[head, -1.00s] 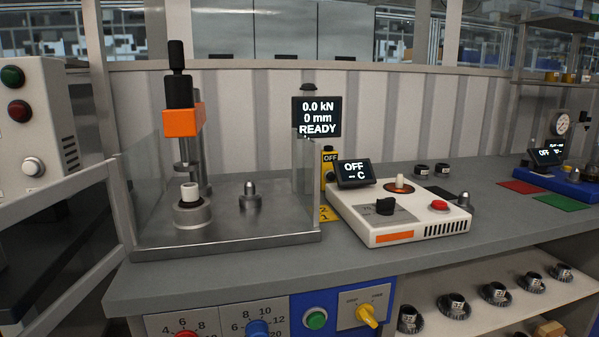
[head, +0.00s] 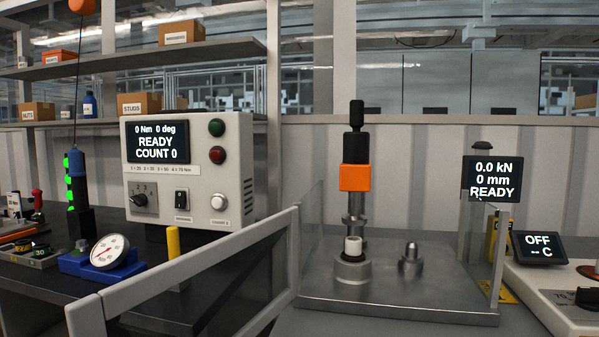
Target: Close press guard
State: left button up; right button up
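The press (head: 354,178) stands in the middle of the head view, with an orange head and a black upper part. A white ring sits on the round fixture (head: 352,270) below its ram. Clear side panels stand on the left (head: 311,225) and right (head: 496,255) of the metal press base (head: 400,309). The front side between them looks open. A grey framed panel (head: 195,255), seemingly the guard, runs from the base's left front corner out toward the lower left, angled away from the press front. Neither of my grippers is in view.
A controller box (head: 190,170) reading READY, COUNT 0 stands left of the press. A dial gauge (head: 108,250) and a yellow post (head: 173,242) are behind the grey frame. The press display (head: 492,179) reads READY. A heater unit (head: 560,285) stands at the right.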

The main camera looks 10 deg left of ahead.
aim_at(89, 316)
jog(key=i+j+z, duration=0.1)
jog(key=j+z, duration=0.25)
jog(key=j, duration=0.35)
jog(key=j+z, duration=0.4)
jog(key=j, duration=0.35)
jog(key=j+z, duration=0.35)
jog(key=j, duration=0.4)
jog(key=k, duration=0.05)
